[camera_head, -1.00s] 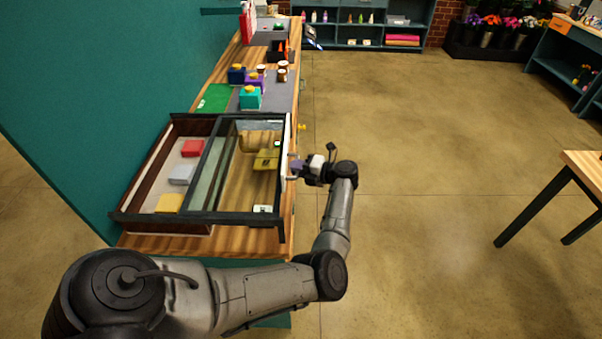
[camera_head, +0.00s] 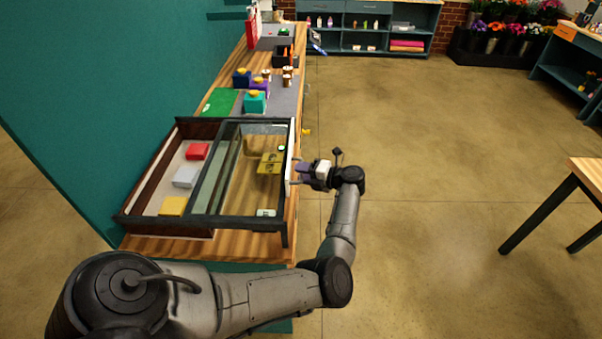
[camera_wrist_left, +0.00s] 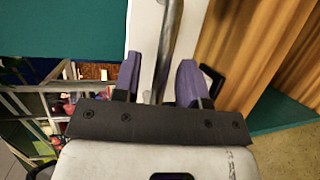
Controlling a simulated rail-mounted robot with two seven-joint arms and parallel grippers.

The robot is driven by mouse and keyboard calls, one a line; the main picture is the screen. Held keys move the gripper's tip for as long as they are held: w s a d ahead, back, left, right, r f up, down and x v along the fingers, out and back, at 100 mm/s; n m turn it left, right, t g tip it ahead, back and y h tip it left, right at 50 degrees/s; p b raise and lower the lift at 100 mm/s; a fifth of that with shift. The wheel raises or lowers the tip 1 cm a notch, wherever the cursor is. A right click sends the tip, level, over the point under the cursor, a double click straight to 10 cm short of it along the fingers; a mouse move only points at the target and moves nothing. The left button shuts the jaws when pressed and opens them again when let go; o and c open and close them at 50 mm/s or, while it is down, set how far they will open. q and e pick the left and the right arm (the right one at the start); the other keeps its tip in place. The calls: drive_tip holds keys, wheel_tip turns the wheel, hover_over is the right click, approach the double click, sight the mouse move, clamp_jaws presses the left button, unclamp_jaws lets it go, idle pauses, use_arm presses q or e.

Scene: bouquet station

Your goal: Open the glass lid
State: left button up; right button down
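The glass lid (camera_head: 236,178) is a dark-framed pane over the right part of a wooden case (camera_head: 150,184) on the counter. A pale front strip (camera_head: 291,150) runs along its right edge and bears a metal handle, seen close in the left wrist view (camera_wrist_left: 169,42). My left gripper (camera_head: 300,172) is at this handle, coming from the right. In the left wrist view its two purple fingers (camera_wrist_left: 158,66) stand apart, one on each side of the handle bar, with a gap visible. Whether the right finger touches the bar I cannot tell. My right gripper is not in view.
Red (camera_head: 197,151), white (camera_head: 186,177) and yellow (camera_head: 173,206) blocks lie in the case's left part. Behind the case are a green mat (camera_head: 220,101) and a teal box (camera_head: 254,102).

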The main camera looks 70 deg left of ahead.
use_arm(q)
drive_tip(key=b+v, duration=0.3)
drive_tip(key=v, duration=1)
